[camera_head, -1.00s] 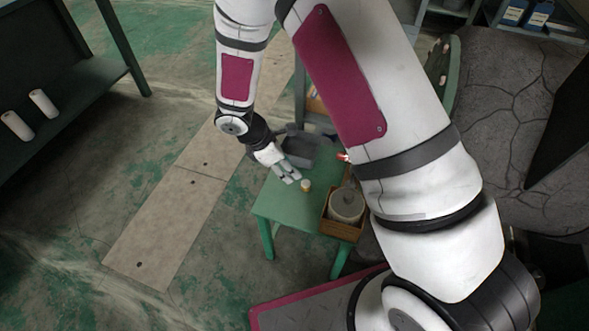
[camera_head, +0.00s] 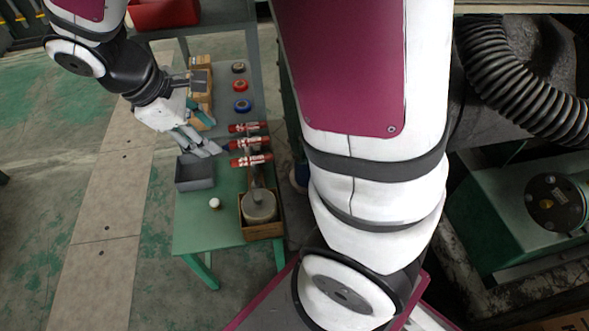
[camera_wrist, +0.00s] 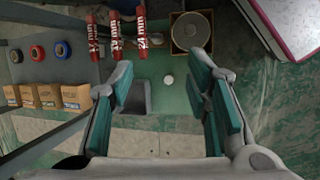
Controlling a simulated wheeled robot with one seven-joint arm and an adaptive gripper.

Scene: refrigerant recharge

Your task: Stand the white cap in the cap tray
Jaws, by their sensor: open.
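The small white cap (camera_head: 215,203) rests on the green table (camera_head: 190,236), in front of a grey open tray (camera_head: 182,184) that looks like the cap tray. The tray shows nothing inside. My gripper (camera_head: 211,146) is open and appears in the head view beyond the tray, near the red cylinders. It is apart from the cap. In the wrist view the cap (camera_wrist: 168,80) shows as a round white spot in the gap between my open fingers (camera_wrist: 163,66), with the table below. The left finger partly hides the tray (camera_wrist: 140,107) there. I cannot tell how the cap is oriented.
Red labelled cylinders (camera_head: 250,145) lie beside the tray. A wooden box (camera_head: 264,232) holds a round grey canister (camera_head: 259,205). Several coloured rings (camera_head: 240,86) and cardboard boxes (camera_head: 201,72) sit farther back. The table's front left is bare.

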